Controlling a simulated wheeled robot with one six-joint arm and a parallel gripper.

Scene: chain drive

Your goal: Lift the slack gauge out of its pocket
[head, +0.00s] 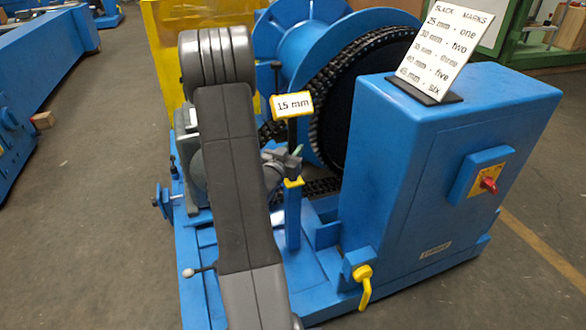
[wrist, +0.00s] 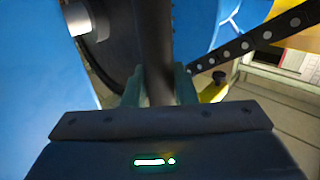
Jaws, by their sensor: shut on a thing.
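The slack gauge shows in the head view as a dark upright stem (head: 292,132) topped by a yellow-edged "15 mm" plate (head: 292,105). My gripper (head: 295,153) is shut on this stem below the plate, partly hidden behind my own arm. In the wrist view the dark stem (wrist: 154,40) stands upright between the two greenish fingertips of my gripper (wrist: 160,85). A blue post with a yellow top (head: 293,183), which looks like the pocket, stands directly below the gripper. I cannot tell whether the stem's lower end is still inside it.
A blue drum with a black chain (head: 320,105) stands close behind the gauge. A blue cabinet (head: 400,170) with a red switch (head: 488,184) and a slack-marks sign (head: 440,50) is on the right. A yellow handle (head: 364,285) sticks out at the front.

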